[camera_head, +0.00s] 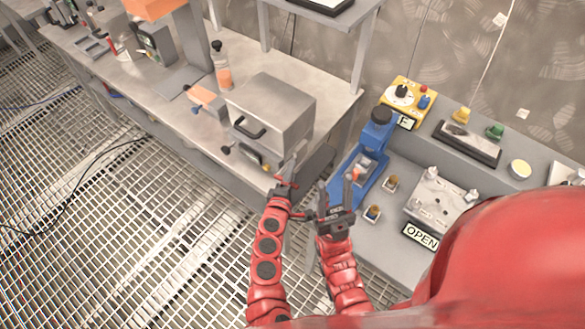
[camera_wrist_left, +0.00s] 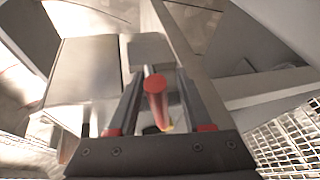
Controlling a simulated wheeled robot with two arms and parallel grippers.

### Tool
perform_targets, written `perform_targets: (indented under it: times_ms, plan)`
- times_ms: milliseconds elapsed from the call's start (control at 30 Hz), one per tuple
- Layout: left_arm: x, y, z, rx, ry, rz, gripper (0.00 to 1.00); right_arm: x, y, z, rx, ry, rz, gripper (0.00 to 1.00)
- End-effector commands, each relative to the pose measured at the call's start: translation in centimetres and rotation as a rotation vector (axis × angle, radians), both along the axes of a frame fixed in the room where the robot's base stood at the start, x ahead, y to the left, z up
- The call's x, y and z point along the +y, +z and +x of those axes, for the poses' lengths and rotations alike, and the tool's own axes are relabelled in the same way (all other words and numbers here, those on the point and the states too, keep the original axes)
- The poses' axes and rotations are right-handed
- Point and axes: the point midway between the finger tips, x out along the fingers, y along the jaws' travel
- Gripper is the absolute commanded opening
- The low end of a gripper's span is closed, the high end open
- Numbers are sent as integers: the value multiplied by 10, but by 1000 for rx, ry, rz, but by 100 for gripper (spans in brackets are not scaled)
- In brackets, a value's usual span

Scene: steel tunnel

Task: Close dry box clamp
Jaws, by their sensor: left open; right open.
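The dry box (camera_head: 272,108) is a grey metal box on the bench, with a black handle (camera_head: 249,128) on its front. It also shows at the left of the left wrist view (camera_wrist_left: 84,72). My left gripper (camera_head: 288,171) is open at the box's near right corner, by the bench edge. In the left wrist view a red rod-like part (camera_wrist_left: 156,88), perhaps the clamp lever, shows between the open fingers (camera_wrist_left: 160,76); whether they touch it I cannot tell. My right gripper (camera_head: 336,191) is open and empty, right of the left one, before the blue press.
A blue press (camera_head: 366,156) stands right of my grippers on a grey bench. That bench carries a yellow dial box (camera_head: 407,98), a metal fixture (camera_head: 438,199) and an "OPEN" label (camera_head: 420,237). A bottle (camera_head: 221,66) stands behind the dry box. The grated floor at left is mostly free.

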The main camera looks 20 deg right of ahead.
Motion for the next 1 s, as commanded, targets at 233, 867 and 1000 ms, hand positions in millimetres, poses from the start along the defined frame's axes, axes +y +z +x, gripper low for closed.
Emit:
perform_targets:
  times_ms: [233, 867, 1000]
  plan:
    - [0, 0, 0, 0, 1, 0, 35, 0, 0, 0, 0, 0, 0, 47]
    - [1, 0, 0, 0, 3, 1, 0, 0, 0, 0, 0, 0, 0, 47]
    - [1, 0, 1, -1, 3, 0, 0, 0, 0, 0, 0, 0, 0, 47]
